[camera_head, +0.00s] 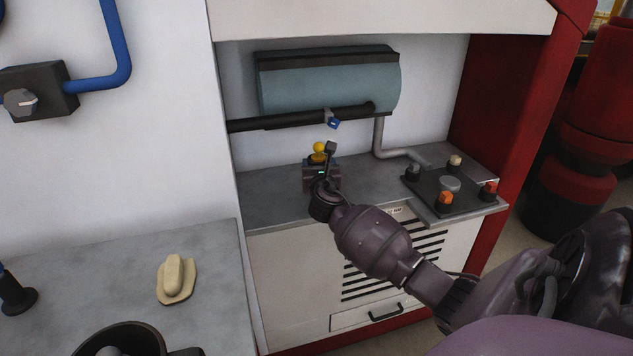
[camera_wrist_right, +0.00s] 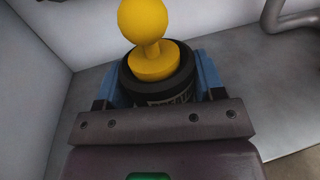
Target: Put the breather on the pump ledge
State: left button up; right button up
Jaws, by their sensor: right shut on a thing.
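The breather is a short black cylinder with a yellow ball knob on top; in the head view its knob (camera_head: 319,148) shows just beyond my right gripper (camera_head: 319,163). In the right wrist view the breather (camera_wrist_right: 158,72) stands between the two blue fingers, with part of a pale label showing. My right gripper is shut on it. The pump ledge (camera_head: 275,205) is the grey shelf in the recess, under the blue-grey tank. The breather is over the back part of this ledge; its underside is hidden, so I cannot tell whether it touches. My left gripper is not in view.
A dark pipe with a small blue tap (camera_head: 332,123) runs behind and above the gripper. A dark control plate (camera_head: 450,188) with several knobs sits at the ledge's right. A cream handled block (camera_head: 175,279) and a dark pot (camera_head: 122,338) are on the left counter.

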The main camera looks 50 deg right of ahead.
notch_tip(320, 180, down, 5)
jog(key=shift+f+b, duration=0.1)
jog(key=shift+b, duration=0.85)
jog(key=shift+w+d+f, duration=0.1)
jog(key=shift+w, duration=0.1)
jog(key=shift+r, duration=0.35)
jog(key=shift+f, duration=0.15)
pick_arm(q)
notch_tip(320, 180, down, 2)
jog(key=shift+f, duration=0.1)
pick_arm(e)
jog(key=o, duration=1)
